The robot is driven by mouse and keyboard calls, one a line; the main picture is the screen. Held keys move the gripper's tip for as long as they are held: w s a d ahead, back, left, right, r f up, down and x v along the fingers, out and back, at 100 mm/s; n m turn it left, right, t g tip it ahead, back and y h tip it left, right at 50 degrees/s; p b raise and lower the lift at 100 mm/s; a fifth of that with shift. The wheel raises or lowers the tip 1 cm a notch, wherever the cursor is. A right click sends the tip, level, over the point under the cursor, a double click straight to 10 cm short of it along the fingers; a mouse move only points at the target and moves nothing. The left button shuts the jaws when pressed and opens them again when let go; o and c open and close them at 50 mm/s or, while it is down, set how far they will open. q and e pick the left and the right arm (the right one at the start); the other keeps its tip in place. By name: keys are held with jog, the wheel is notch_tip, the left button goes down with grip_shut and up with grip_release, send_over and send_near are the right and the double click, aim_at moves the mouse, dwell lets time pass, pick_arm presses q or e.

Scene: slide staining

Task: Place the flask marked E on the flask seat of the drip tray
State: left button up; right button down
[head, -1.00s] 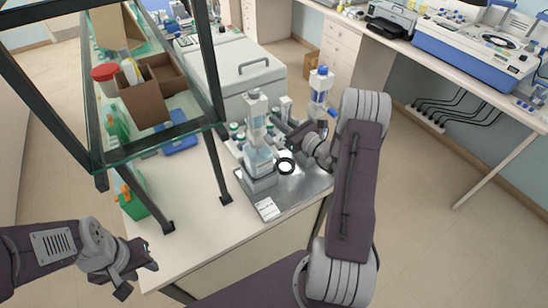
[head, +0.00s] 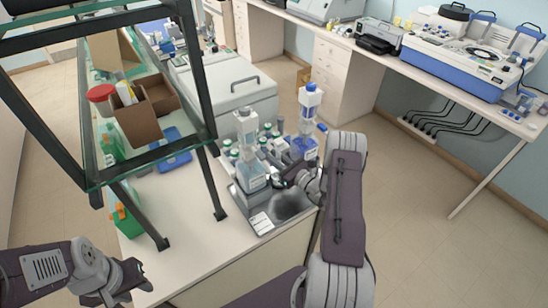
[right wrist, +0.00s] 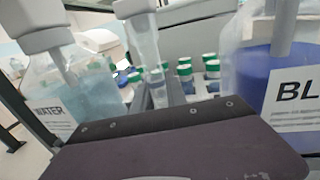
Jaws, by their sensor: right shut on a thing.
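My right gripper (head: 286,181) is over the drip tray (head: 278,223), just right of the water bottle (head: 253,170). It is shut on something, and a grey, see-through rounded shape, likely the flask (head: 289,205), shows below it. No letter E can be read on it. The flask seat cannot be made out; the shape covers that part of the tray. In the right wrist view, the gripper's dark body fills the bottom, between the WATER bottle (right wrist: 80,95) and a bottle of blue liquid (right wrist: 262,85). My left gripper (head: 128,284) is open and empty at the lower left.
Several green-capped vials (right wrist: 210,70) stand behind the tray. The blue bottle (head: 307,120) stands close on the gripper's far side. A dark-framed glass shelf (head: 150,150) rises on the left. The white bench (head: 185,245) is clear in front.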

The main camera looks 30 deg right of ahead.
jog(key=shift+f+b, duration=0.6)
jog(key=shift+b, duration=0.05)
jog(key=c, duration=1.3)
grip_release()
jog(key=shift+c, duration=0.2)
